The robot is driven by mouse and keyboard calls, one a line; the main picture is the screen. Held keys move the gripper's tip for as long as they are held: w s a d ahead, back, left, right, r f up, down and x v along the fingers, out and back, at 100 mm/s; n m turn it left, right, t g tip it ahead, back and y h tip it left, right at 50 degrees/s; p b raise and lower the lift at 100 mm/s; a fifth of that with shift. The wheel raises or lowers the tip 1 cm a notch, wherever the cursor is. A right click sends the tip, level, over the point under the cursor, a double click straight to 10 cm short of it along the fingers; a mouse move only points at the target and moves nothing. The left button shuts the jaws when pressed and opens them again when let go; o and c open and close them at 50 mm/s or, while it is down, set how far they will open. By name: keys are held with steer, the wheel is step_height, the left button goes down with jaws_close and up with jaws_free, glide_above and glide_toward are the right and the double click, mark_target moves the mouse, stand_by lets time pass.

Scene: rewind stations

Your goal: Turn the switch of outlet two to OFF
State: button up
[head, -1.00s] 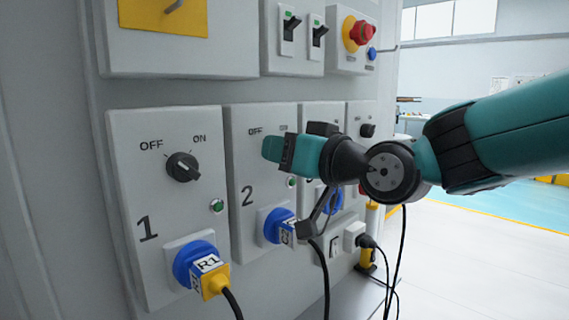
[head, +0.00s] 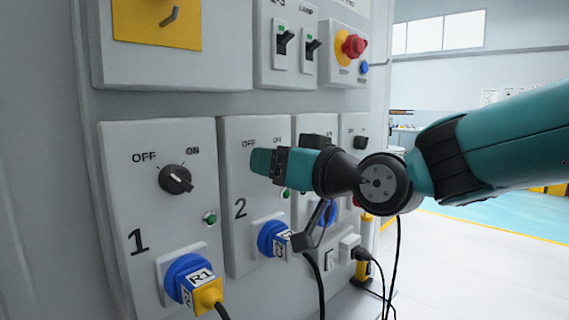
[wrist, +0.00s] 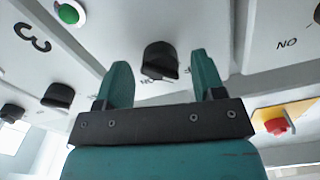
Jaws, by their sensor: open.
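The outlet two panel (head: 239,200) is light grey, with a "2", OFF and ON labels, a green lamp (head: 286,193) and a blue plug (head: 271,238). My gripper (head: 262,162) is in front of its upper part in the head view and hides its switch there. In the wrist view my gripper (wrist: 160,66) is open, with two teal fingers spread apart. The black switch knob (wrist: 157,57) of outlet two shows between the fingers, apart from both in the picture. I cannot tell its exact setting or how deep the fingers reach around it.
The outlet one panel (head: 125,215) with its black knob (head: 175,179) is to the left. The outlet three panel (head: 300,130) is to the right, partly behind my arm. Above are lever switches (head: 283,45) and a red emergency button (head: 354,46). Black cables hang below.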

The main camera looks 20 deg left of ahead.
steer(key=shift+d, duration=0.1)
steer(key=b+v, duration=0.2)
steer(key=v, duration=1.5)
steer(key=shift+b, duration=0.3)
steer(key=shift+d, duration=0.1)
steer(key=s+d+f+m+g+h, duration=0.1)
steer(key=s+d+f+g+h, duration=0.5)
steer(key=f, duration=0.4)
steer(key=s+d+f+m+g+h, duration=0.25)
steer(key=s+d+f+h, duration=0.35)
steer(key=s+d+f, duration=0.3)
step_height(320, 180, up, 20)
steer(key=a+p, duration=0.1)
steer(key=p, duration=1.9)
steer(key=shift+w+a+n+p, duration=0.3)
steer(key=shift+w+a+n, duration=0.05)
steer(key=shift+w+a, duration=0.05)
